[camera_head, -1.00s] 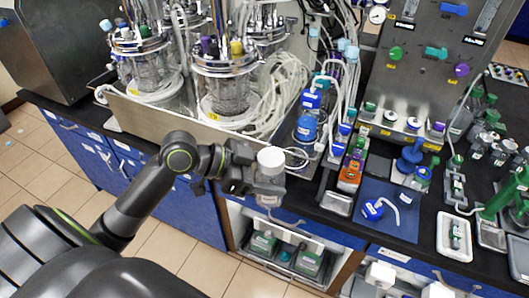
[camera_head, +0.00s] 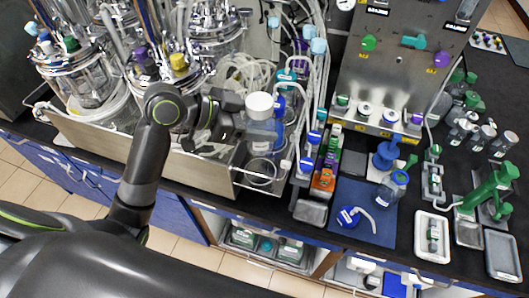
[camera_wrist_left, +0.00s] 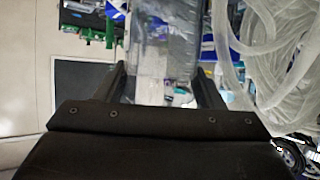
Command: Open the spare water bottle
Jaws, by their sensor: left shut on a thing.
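A clear bottle with a white cap (camera_head: 259,103), which I take for the spare water bottle, is held upright by my left gripper (camera_head: 246,133). The cap is on the bottle. The gripper comes from the left and is shut around the bottle's clear body (camera_head: 262,140). In the left wrist view, the clear body (camera_wrist_left: 165,48) stands between the two dark fingers (camera_wrist_left: 160,82); the cap is out of that view. The bottle is in front of the steel tray's right end, over a round holder (camera_head: 261,172). I cannot tell whether it touches the holder. My right gripper is not in view.
Glass bioreactor vessels (camera_head: 77,73) and looped tubing stand in the steel tray (camera_head: 130,150) behind my left arm. To the right, a blue mat (camera_head: 370,208) holds a blue cap with tubing (camera_head: 348,216) and a blue-capped bottle (camera_head: 398,180). Tubed bottles stand close beside the held bottle.

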